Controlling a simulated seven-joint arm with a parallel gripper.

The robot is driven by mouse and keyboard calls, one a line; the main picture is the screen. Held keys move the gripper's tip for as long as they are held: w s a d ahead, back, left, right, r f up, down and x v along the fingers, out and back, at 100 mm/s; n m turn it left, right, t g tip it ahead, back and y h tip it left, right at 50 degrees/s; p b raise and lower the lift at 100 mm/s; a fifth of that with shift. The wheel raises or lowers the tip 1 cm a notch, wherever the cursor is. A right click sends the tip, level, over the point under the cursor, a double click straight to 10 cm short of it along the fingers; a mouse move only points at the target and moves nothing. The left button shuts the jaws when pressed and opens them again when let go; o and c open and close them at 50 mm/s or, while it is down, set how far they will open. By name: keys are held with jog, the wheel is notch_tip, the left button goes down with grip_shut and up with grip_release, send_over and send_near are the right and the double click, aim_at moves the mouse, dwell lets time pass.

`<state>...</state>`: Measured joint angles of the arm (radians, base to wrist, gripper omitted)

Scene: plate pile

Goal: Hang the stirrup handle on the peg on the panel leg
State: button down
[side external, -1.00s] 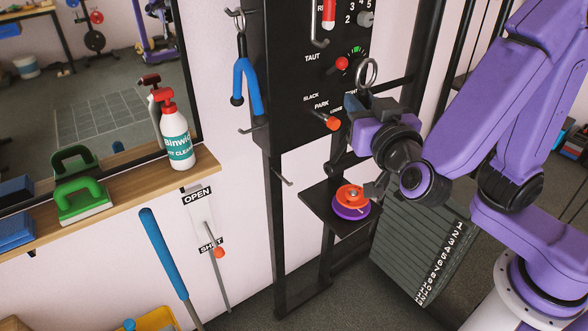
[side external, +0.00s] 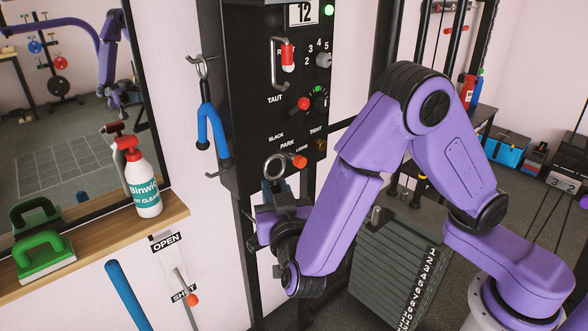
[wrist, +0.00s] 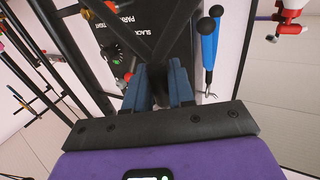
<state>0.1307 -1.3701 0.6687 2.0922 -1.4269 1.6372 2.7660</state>
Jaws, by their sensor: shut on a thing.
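My gripper (wrist: 152,90) is shut, its blue-grey fingers around a dark strap-like part in the wrist view. This seems to be the stirrup handle (wrist: 152,45), whose black arms spread in a V beyond the fingertips. In the side view a metal ring (side external: 275,166) stands above my gripper (side external: 272,196), in front of the panel's lower edge. The rest of the handle is hard to make out there. The black panel leg (side external: 247,268) runs down just left of my gripper. I cannot make out its peg, which my wrist may hide.
The black panel (side external: 255,110) carries a red-tipped park lever (side external: 299,161) close to the ring. A blue double-ended handle (side external: 210,130) hangs from a hook on its left side. A wooden shelf (side external: 170,213) holds a spray bottle (side external: 141,185). A weight stack (side external: 385,270) stands behind my arm.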

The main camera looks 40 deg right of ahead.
jog(key=w+d+f+m+g+h, duration=0.1)
jog(key=w+d+f, duration=0.15)
jog(key=f, duration=1.05)
jog(key=w+d+f+m+h, duration=0.1)
jog(key=w+d+f, duration=0.15)
jog(key=f, duration=0.95)
jog(key=w+f, duration=0.2)
jog(key=w, duration=0.8)
jog(key=shift+f, duration=0.15)
jog(key=shift+a, duration=0.1)
dwell(0.3)
jog(key=c, duration=0.9)
grip_release()
jog(key=shift+f, duration=0.1)
